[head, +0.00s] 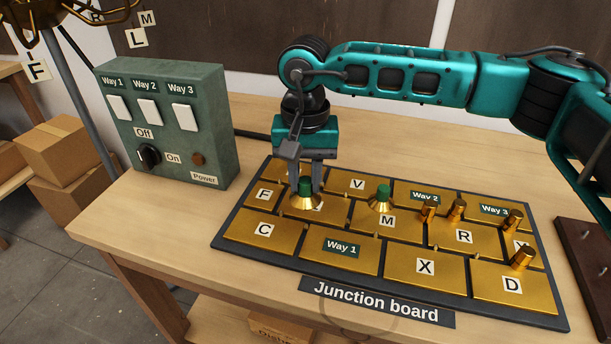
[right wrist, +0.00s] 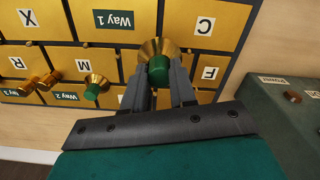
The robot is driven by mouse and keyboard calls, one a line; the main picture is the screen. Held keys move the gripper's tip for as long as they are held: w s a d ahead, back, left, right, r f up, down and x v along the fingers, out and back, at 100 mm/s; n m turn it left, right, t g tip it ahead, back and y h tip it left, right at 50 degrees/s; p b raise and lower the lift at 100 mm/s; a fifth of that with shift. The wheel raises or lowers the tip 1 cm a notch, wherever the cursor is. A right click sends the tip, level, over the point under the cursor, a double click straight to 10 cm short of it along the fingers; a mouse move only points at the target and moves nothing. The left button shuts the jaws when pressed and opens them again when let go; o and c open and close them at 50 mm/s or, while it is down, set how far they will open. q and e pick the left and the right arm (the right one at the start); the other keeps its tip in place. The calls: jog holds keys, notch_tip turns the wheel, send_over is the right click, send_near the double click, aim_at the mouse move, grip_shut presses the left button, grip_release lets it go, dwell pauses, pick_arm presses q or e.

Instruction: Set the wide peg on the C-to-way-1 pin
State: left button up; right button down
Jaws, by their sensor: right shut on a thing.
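My right gripper (head: 318,180) points down over the left part of the junction board, shut on a wide peg (head: 306,200) with a green knob and a flared brass skirt. In the right wrist view the wide peg (right wrist: 158,62) is upright between the fingers. In the head view it covers part of a lettered plate behind the C plate (head: 264,227) and Way 1 plate (head: 325,262). I cannot tell whether its skirt touches the board. The small C-to-way-1 pin (head: 305,227) shows at the seam between those plates. My left gripper is out of view.
A second green-knobbed wide peg (head: 380,199) stands near the M plate. Several narrow brass pegs (head: 457,209) stand on the board's right side. A green switch box (head: 168,125) stands left. Bare table (head: 170,225) lies left of the junction board (head: 290,262).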

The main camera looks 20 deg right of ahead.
aim_at(306, 223)
jog(key=shift+s+d+f+b, duration=0.1)
jog(key=shift+f+b, duration=0.2)
jog(key=shift+f, duration=0.45)
jog(key=shift+f+b, duration=1.25)
jog(key=shift+f, duration=1.3)
jog(key=shift+f+b, duration=0.55)
jog(key=shift+f, duration=0.05)
jog(key=c, duration=0.8)
grip_release()
notch_tip(306, 223, up, 13)
